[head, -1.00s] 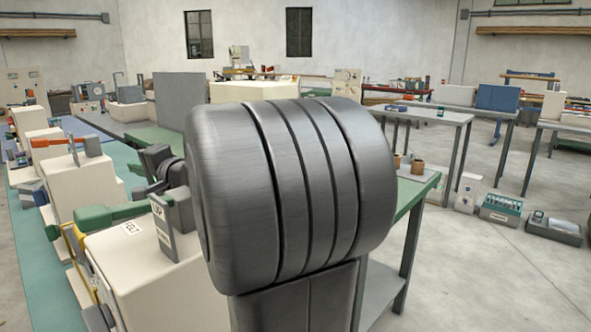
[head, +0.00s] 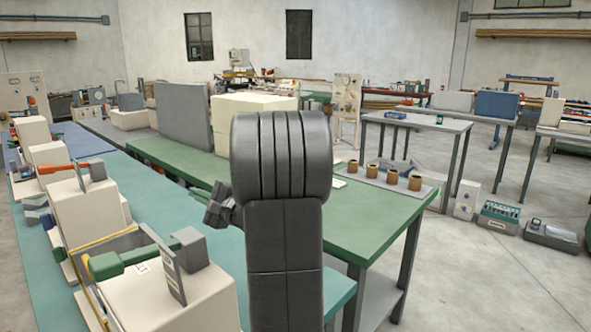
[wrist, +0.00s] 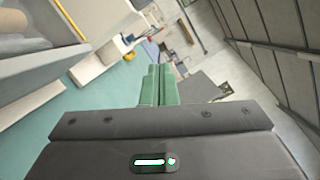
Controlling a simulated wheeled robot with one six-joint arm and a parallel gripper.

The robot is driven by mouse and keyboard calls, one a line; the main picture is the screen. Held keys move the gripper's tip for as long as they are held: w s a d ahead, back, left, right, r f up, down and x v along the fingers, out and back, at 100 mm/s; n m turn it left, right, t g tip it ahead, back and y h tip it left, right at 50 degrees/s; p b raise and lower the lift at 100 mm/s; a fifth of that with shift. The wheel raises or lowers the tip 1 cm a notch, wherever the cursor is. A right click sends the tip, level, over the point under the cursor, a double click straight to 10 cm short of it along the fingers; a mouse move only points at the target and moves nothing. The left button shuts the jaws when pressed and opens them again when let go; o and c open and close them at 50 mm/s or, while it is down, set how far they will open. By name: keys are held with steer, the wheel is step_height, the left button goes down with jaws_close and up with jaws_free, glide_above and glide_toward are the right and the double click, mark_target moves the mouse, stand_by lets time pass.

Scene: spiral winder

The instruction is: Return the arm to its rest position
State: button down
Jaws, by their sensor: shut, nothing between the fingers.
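My arm (head: 285,220) stands in the middle of the head view, its dark rounded joint on top of an upright dark link. A small dark part of my wrist (head: 222,207) sticks out to the left of it, above the bench. My gripper (wrist: 158,85) shows in the wrist view with its green fingers together and nothing between them.
Cream machines with a green lever (head: 135,257) and a red lever (head: 70,167) line the teal bench at left. A green table (head: 375,220) behind my arm has several brown spools on a grey tray. A grey panel (head: 183,118) and a cream box (head: 240,118) stand farther back.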

steer(key=shift+v, duration=2.6)
steer(key=shift+w+f, duration=0.1)
steer(key=shift+w, duration=0.05)
